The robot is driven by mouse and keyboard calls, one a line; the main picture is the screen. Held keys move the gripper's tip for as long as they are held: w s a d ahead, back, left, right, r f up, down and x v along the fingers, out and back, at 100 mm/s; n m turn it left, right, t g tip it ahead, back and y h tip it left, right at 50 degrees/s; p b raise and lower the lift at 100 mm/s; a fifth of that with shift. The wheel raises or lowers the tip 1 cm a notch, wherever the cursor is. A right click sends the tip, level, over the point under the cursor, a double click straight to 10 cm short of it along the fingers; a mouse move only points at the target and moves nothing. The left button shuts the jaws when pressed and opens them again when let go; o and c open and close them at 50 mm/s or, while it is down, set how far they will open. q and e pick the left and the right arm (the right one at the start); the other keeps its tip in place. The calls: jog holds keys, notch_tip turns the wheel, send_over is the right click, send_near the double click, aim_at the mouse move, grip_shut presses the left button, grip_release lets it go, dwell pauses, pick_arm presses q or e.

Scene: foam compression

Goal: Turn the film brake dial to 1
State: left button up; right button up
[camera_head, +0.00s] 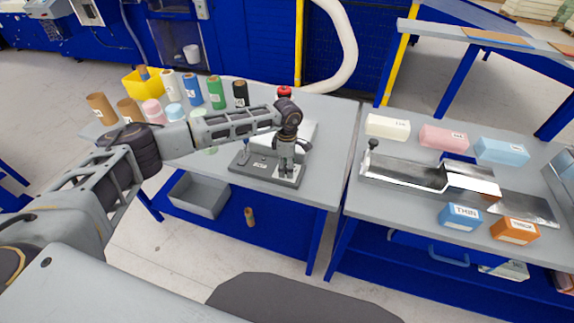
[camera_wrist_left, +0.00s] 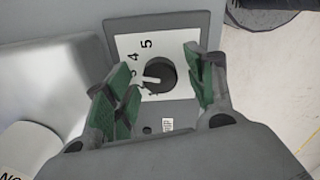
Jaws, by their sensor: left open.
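The film brake dial (camera_wrist_left: 160,74) is a round black knob with a white pointer, set on a white scale plate (camera_wrist_left: 180,26). Its pointer points to the left of the wrist picture, near the 3; the lower numbers are partly hidden by a finger. My left gripper (camera_wrist_left: 158,66) is open, with green-padded fingers on either side of the dial. I cannot tell whether they touch it. In the head view my left gripper (camera_head: 289,163) points down over the right part of the grey machine base (camera_head: 250,172), and hides the dial there. My right gripper is not in view.
Several film rolls (camera_head: 190,90) and a yellow bin (camera_head: 146,82) stand on the left table's back left. A red-topped part (camera_head: 285,92) stands behind my gripper. The right table holds coloured boxes (camera_head: 444,136) and a metal tray device (camera_head: 403,172). A grey bin (camera_head: 200,197) sits below.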

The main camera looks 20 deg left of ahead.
pick_arm(q)
jog(key=c, duration=1)
jog(key=shift+c, duration=0.2)
